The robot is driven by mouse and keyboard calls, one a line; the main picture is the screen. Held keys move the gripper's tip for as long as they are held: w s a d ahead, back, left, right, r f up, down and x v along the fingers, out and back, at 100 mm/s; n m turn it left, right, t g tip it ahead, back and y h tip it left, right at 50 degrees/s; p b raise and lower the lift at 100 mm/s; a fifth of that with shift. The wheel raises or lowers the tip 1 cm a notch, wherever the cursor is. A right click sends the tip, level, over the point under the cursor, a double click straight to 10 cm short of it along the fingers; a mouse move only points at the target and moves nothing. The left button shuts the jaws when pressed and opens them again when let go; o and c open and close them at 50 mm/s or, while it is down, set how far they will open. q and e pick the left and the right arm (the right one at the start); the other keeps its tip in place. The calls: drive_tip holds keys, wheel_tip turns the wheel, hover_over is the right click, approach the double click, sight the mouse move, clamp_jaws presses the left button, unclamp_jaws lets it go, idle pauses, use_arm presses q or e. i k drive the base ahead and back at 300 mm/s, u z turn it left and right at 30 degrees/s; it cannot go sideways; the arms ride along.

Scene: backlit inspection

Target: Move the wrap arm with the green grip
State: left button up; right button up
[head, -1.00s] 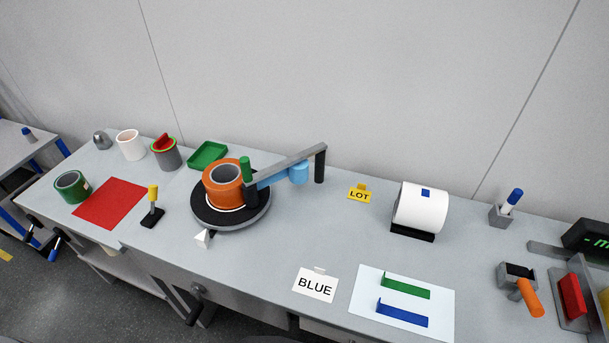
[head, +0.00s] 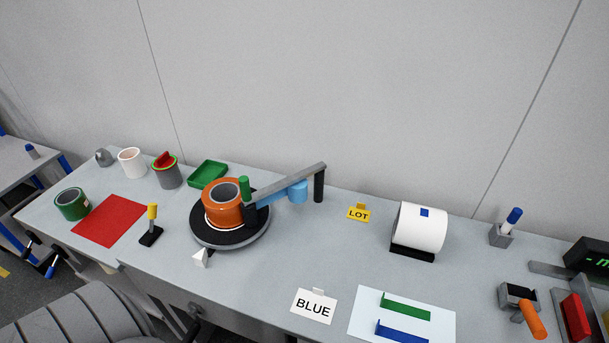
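The wrap arm (head: 289,181) is a grey bar running from a dark upright post (head: 319,184) leftward and toward me. The green grip (head: 245,188) stands upright at its near end, close to the right side of an orange ring-shaped coil (head: 220,211). The coil sits on a round black turntable (head: 204,231). A light-blue roll (head: 298,191) hangs under the bar, with a blue strip from it toward the coil. Where the strip ends at the coil is hidden. Neither gripper shows in the head view, and nothing holds the grip.
A white pointer (head: 201,258) lies at the turntable's front edge, with a yellow-topped lever (head: 152,222) to the left. A green tray (head: 208,173) lies behind. A yellow LOT sign (head: 358,213) and white roll (head: 420,227) stand right. The bench between turntable and BLUE card (head: 314,306) is clear.

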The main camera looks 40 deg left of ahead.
sight(285, 184)
drive_tip(key=z, duration=1.95)
drive_tip(key=k, duration=1)
drive_tip(key=u, duration=1.8)
